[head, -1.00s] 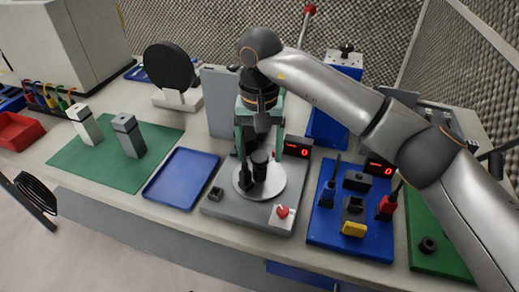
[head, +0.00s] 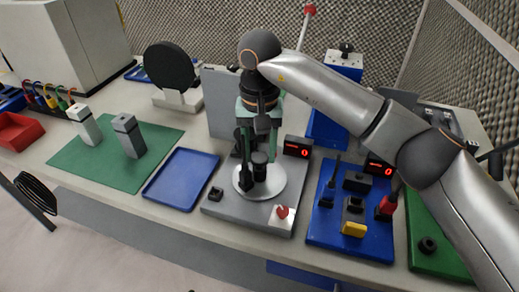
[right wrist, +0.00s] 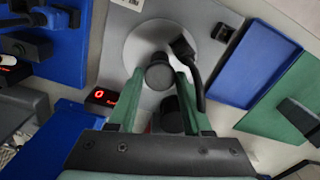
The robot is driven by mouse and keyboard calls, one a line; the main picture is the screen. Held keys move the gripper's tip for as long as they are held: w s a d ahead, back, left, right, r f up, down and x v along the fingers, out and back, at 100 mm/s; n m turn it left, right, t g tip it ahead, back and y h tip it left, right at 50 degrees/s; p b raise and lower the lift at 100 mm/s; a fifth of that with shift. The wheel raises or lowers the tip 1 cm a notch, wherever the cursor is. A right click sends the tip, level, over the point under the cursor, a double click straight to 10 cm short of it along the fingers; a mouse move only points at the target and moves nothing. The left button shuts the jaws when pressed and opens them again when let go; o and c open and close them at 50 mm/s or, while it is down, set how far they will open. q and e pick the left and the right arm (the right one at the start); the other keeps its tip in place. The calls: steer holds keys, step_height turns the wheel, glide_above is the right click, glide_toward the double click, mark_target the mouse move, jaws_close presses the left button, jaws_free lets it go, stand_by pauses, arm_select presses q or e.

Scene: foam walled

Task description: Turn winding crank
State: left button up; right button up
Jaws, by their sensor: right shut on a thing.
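The winding crank is a black part with an upright round knob (head: 260,159) on a pale round disc (head: 272,187), set on a grey base plate. My right gripper (head: 259,152) reaches down over it from above, its green fingers pointing at the disc. In the right wrist view, the fingertips (right wrist: 160,78) are shut on a dark round knob (right wrist: 159,74) at the disc's edge. A bent black arm (right wrist: 190,62) stands close beside one finger. Which part of the crank the knob belongs to is partly hidden. My left gripper is not in view.
A counter display (head: 298,147) behind the disc reads 0. A red button (head: 282,211) sits at the base's front corner. A blue tray (head: 181,178) lies empty on the left. A blue board with several fittings (head: 322,233) lies on the right.

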steer(key=shift+m, duration=0.7)
jaws_close()
